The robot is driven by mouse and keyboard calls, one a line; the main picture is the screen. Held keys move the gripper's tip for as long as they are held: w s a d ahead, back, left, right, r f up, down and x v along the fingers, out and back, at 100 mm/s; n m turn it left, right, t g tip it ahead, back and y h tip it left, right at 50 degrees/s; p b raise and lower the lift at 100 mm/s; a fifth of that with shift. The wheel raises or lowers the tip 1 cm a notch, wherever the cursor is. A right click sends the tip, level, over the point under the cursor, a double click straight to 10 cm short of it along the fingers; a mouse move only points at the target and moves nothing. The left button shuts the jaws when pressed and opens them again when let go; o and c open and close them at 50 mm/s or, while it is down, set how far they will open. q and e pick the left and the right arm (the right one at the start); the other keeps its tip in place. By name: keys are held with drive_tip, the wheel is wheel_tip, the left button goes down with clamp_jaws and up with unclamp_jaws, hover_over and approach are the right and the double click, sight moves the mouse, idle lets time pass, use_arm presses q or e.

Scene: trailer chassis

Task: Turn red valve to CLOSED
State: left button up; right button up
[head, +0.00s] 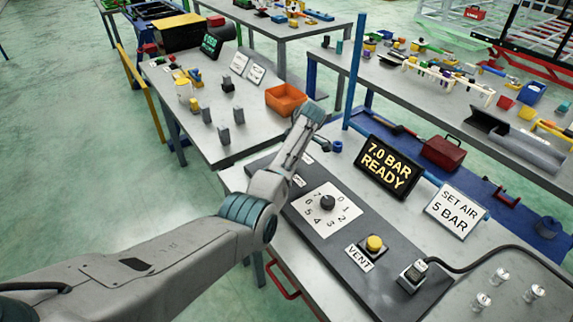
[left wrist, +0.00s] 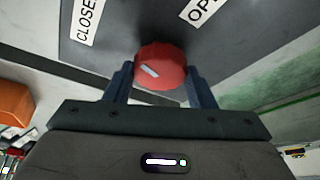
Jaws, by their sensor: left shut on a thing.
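The red valve (left wrist: 165,57) is a round knob with a white line on its face, seen in the left wrist view. The line lies left of the knob's middle and slants down to the right. A CLOSED label (left wrist: 86,22) is to the upper left of the knob and an OPEN label (left wrist: 198,10) to its upper right. My left gripper (left wrist: 161,88) is shut on the knob, one finger on each side. In the head view my left arm hides the valve, and the fingertips cannot be made out. My right gripper is in neither view.
The dark panel (head: 338,262) also bears a numbered dial (head: 327,203), a yellow VENT button (head: 375,243) and a plug with a cable (head: 413,275). A display (head: 389,166) reads 7.0 BAR READY; a sign (head: 456,211) reads SET AIR 5 BAR. An orange bin (head: 286,98) stands beyond.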

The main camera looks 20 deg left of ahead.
use_arm(q)
drive_tip(key=shift+w+n+g+b, duration=0.1)
drive_tip(key=shift+n+g+b, duration=0.6)
drive_tip(key=shift+n+b, duration=1.1)
drive_tip(key=o, duration=1)
drive_tip(key=b+v, duration=0.3)
drive_tip(key=v, duration=0.7)
drive_tip(key=shift+d+r, duration=0.1)
drive_tip(key=shift+r, duration=0.25)
